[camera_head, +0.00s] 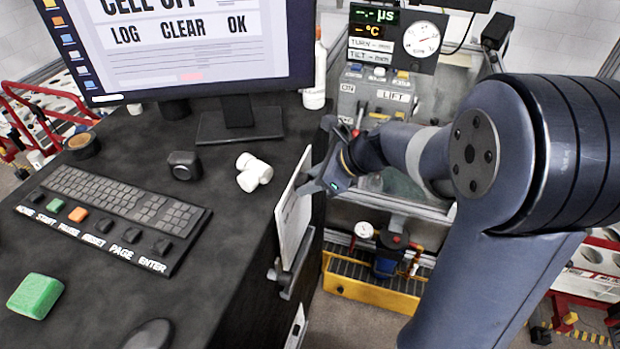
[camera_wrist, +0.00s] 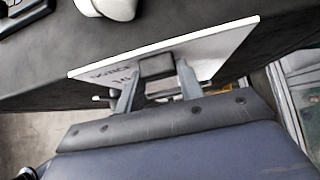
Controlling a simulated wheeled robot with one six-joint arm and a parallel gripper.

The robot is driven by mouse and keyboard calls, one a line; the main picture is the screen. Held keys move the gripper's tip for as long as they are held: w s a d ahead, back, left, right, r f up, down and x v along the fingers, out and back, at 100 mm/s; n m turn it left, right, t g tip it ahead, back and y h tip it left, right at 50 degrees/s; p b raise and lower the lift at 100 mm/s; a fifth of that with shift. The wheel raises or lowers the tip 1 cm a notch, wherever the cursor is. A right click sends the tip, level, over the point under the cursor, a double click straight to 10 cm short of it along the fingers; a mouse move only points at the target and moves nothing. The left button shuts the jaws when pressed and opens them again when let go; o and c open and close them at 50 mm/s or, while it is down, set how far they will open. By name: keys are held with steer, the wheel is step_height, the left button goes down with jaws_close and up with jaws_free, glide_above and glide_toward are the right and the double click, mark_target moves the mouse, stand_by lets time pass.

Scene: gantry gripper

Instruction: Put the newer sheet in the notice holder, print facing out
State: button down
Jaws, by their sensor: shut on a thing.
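A stiff white sheet (camera_head: 293,205) stands nearly upright at the right side of the desk. My gripper (camera_head: 322,182) is at its right face, shut on a dark grip block (camera_wrist: 156,67) on the sheet. In the wrist view the sheet (camera_wrist: 215,55) shows dark print on the face towards my gripper, at the left; only part is readable. A grey holder bracket (camera_head: 284,280) is on the desk's side, at the sheet's lower end. I cannot tell whether the sheet is seated in it or just above. Which sheet is newer cannot be read.
The black desk (camera_head: 225,225) carries a keyboard (camera_head: 125,210), a green block (camera_head: 36,296), a white pipe fitting (camera_head: 253,172) and a monitor (camera_head: 200,45). A white panel (camera_head: 296,325) shows low on the desk's side. A yellow tray (camera_head: 375,292) lies beyond, right of the desk.

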steer(key=b, duration=0.4)
glide_above(298, 212)
steer(key=s+d, duration=0.1)
steer(key=d, duration=0.2)
steer(key=shift+s+d+f, duration=0.1)
steer(key=shift+d+f, duration=0.05)
steer(key=shift+f, duration=2.75)
steer(key=shift+f+b, duration=1.35)
steer(key=shift+f, duration=0.75)
steer(key=c, duration=0.9)
jaws_free()
steer(key=shift+o, duration=0.2)
steer(key=shift+r, duration=0.1)
steer(key=v, duration=1)
steer(key=shift+d+r, duration=0.25)
steer(key=shift+d, duration=0.05)
steer(key=shift+s+a+f, duration=0.1)
steer(key=x, duration=1)
steer(key=shift+a+f, duration=0.15)
steer(key=shift+a, duration=0.05)
steer(key=shift+r+p, duration=0.5)
steer(key=shift+r, duration=0.05)
